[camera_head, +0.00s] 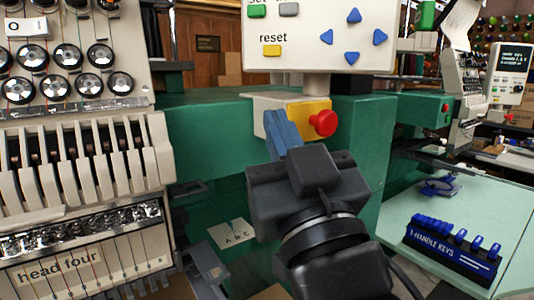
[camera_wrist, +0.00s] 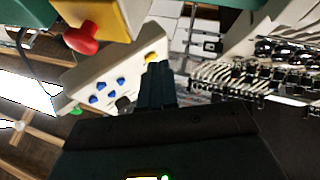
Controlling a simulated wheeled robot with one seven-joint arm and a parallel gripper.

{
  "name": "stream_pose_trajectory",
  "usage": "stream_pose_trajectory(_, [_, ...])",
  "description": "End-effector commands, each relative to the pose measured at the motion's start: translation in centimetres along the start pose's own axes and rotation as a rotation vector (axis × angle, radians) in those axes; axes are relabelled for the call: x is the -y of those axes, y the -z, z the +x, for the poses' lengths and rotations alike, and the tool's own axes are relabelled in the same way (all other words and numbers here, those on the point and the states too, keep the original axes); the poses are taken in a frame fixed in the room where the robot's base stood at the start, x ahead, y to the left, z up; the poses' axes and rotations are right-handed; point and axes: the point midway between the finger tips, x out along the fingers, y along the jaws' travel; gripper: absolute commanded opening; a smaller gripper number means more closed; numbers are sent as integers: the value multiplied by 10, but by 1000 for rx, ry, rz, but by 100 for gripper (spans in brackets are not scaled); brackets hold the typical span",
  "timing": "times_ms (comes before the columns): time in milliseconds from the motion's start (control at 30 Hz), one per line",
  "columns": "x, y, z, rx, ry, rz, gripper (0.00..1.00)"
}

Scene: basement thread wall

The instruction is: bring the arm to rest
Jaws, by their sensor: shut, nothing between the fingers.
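My gripper (camera_head: 283,128) is shut and empty, its blue fingers together. In the head view the fingers point up in front of the cream and yellow switch box, just left of its red button (camera_head: 323,122). I cannot tell whether they touch the box. In the wrist view my gripper (camera_wrist: 158,68) shows its fingers side by side near the control panel (camera_wrist: 115,72). The red button also shows there at the upper left (camera_wrist: 82,38).
The control panel with a yellow reset key and blue arrow keys (camera_head: 320,35) hangs above my gripper. The embroidery head marked "head four" (camera_head: 70,265) stands at the left. A pale green table (camera_head: 400,220) at the right holds a rack of blue handle keys (camera_head: 450,250).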

Motion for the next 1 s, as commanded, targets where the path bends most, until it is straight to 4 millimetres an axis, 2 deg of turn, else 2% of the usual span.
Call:
stream_pose_trajectory(33, [-8, -22, -18, 39, 4, -18, 0])
stream_pose_trajectory(200, [-28, -72, -75, 134, 15, -52, 0])
stream_pose_trajectory(300, [-40, -96, -111, 192, 16, -65, 0])
stream_pose_trajectory(500, [-63, -130, -189, 310, 6, -76, 0])
stream_pose_trajectory(733, [-82, -148, -281, 447, -27, -65, 0])
stream_pose_trajectory(1000, [-94, -141, -385, 604, -99, -27, 0])
